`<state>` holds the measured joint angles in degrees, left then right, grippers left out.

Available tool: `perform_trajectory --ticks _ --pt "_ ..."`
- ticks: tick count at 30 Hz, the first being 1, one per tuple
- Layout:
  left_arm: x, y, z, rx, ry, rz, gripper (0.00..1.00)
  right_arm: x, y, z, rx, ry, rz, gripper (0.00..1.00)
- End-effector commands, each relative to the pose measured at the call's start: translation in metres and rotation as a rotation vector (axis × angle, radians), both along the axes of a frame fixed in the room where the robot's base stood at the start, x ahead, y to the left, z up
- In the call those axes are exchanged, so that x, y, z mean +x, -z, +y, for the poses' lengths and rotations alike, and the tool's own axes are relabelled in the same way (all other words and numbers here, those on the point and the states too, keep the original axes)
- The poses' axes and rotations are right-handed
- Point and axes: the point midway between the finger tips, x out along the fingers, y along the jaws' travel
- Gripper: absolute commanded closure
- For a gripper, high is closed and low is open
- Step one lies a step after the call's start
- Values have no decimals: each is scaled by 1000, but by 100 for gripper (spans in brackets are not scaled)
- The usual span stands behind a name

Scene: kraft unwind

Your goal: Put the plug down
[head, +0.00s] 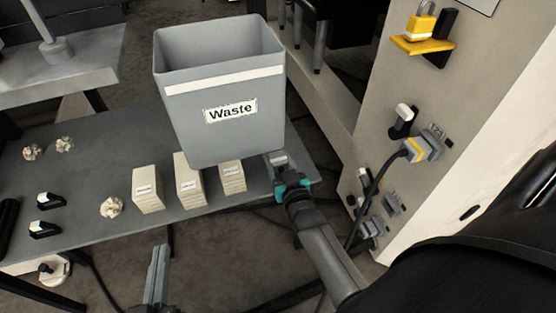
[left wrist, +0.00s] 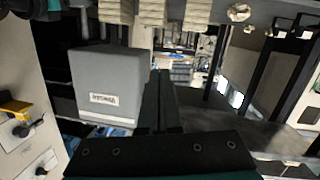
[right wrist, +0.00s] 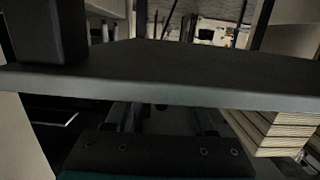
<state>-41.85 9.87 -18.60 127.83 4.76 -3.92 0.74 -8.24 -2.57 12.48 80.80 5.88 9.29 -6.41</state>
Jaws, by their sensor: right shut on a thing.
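My right gripper (head: 284,176) is at the right end of the grey table (head: 75,205), beside the waste bin. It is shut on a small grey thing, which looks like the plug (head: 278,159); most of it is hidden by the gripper. Whether the plug touches the table top I cannot tell. In the right wrist view the table edge (right wrist: 170,88) crosses in front of the fingers, and the plug is not clear there. My left gripper (head: 158,262) is shut and empty, in front of the table's near edge; its fingers lie together in the left wrist view (left wrist: 160,100).
A grey waste bin (head: 190,125) stands at the table's back right. Several paper stacks (head: 188,185), crumpled papers (head: 111,207) and black-and-white items (head: 45,229) lie on the table. A panel (head: 375,120) with a yellow-striped connector (head: 424,148) and hanging cable (head: 370,200) is at right.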

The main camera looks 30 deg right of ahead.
Motion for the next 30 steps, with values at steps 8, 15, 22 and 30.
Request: perform_trajectory --ticks 8,15,22,30 --pt "-1 -1 -1 -8 0 -9 100 0 2 0 0 0 0 21" --pt "-1 0 -1 -7 1 -7 100 0 2 0 0 0 1 16" --pt "1 2 1 16 2 22 100 -2 -1 1 1 0 3 16" --pt "6 9 11 97 3 142 100 -20 -5 5 0 -1 3 16"
